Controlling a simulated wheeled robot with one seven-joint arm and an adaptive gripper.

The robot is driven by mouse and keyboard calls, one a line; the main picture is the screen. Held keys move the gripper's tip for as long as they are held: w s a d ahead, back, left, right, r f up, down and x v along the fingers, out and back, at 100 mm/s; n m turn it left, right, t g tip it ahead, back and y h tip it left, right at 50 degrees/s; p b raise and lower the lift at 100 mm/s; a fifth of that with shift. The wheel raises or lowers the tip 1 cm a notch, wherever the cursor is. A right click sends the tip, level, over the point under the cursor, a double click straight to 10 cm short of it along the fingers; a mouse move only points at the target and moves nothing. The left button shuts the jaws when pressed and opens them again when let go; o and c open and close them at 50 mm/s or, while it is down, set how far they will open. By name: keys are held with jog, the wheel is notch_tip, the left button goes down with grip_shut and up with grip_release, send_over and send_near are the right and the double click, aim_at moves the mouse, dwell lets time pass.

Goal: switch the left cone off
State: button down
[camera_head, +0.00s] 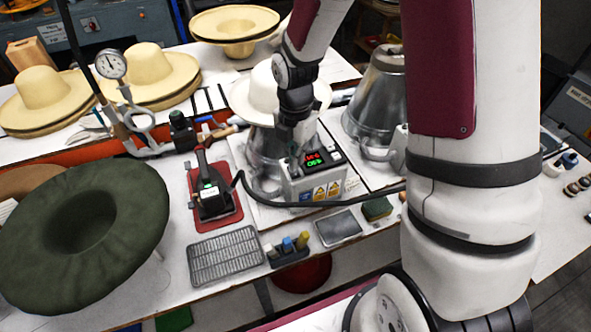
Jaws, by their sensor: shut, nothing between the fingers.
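The left cone (262,152) is a metal steamer cone at the table's middle, with a pale hat (250,97) over its top. My gripper (293,150) is shut and empty, pointing down at the left part of the box's top. I cannot tell whether its tips touch the box. It and the wrist hide part of the cone and box; the switch cannot be made out.
A second metal cone (378,104) stands to the right, partly behind my arm. An iron (211,192) sits on a red pad (219,222) to the left. A black cable crosses in front of the box. A metal rack (225,256) and a dark green hat (80,240) lie nearer.

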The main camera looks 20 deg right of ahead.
aim_at(295, 174)
jog(key=shift+r+p, duration=0.75)
jog(key=shift+r, duration=1.1)
jog(key=shift+r, duration=0.1)
jog(key=s+r+m+t+b, duration=0.1)
jog(key=s+r+m+t, duration=0.1)
jog(key=s+r+m, duration=0.5)
jog(key=s+r+m+t+b, duration=0.15)
jog(key=s+r+m, duration=0.25)
jog(key=r+m, duration=0.65)
jog(key=s+r+m+t, duration=0.2)
jog(key=s+r+m, duration=0.2)
jog(key=s+m, duration=0.2)
jog(key=shift+s+r, duration=0.2)
jog(key=shift+s, duration=0.35)
jog(key=shift+m, duration=0.25)
